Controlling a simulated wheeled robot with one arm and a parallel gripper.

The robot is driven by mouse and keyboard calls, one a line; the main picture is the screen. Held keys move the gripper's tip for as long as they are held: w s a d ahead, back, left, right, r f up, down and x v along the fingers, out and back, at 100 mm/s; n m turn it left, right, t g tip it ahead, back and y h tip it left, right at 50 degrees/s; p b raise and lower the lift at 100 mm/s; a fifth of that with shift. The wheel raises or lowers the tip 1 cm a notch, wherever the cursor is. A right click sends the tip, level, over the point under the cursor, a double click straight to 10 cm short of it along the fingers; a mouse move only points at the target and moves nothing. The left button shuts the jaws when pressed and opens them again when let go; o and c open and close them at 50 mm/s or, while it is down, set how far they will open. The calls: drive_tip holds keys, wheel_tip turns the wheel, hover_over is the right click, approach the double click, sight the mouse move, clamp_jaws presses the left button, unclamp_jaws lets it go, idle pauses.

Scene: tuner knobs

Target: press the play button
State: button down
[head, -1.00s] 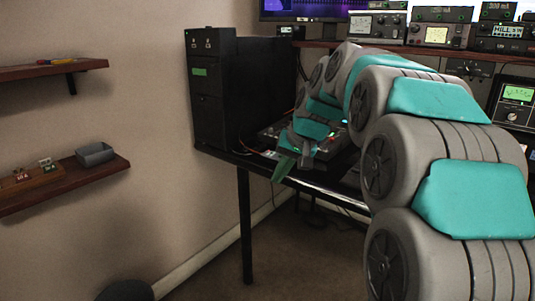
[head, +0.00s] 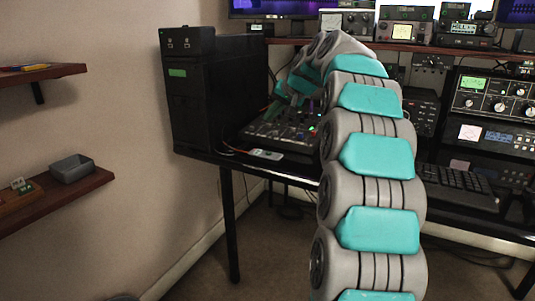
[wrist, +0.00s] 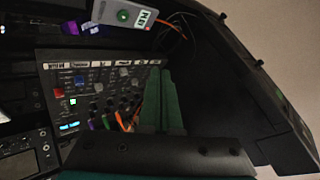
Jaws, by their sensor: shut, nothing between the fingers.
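In the head view this box (head: 267,154) lies near the desk's front edge. A sloped dark panel (wrist: 110,70) with several knobs, a red button (wrist: 58,93) and coloured levers fills the middle of the wrist view.
A black tower cabinet (head: 218,95) stands left of the panel, close to my gripper. A keyboard (head: 455,185) and stacked radio gear (head: 497,95) are to the right. Wall shelves (head: 95,183) hang at far left. Cables run near the box.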

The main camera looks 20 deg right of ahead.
sight(269, 153)
drive_tip(key=shift+f, duration=0.15)
drive_tip(key=shift+f+b, duration=2.9)
drive_tip(key=shift+f, duration=1.35)
drive_tip(key=shift+f, duration=0.1)
drive_tip(key=shift+f, duration=0.3)
drive_tip(key=shift+f+b, duration=0.3)
drive_tip(key=shift+b, duration=0.05)
drive_tip(key=shift+r, duration=0.1)
drive_tip(key=shift+r+p, duration=0.5)
drive_tip(key=shift+r, duration=0.15)
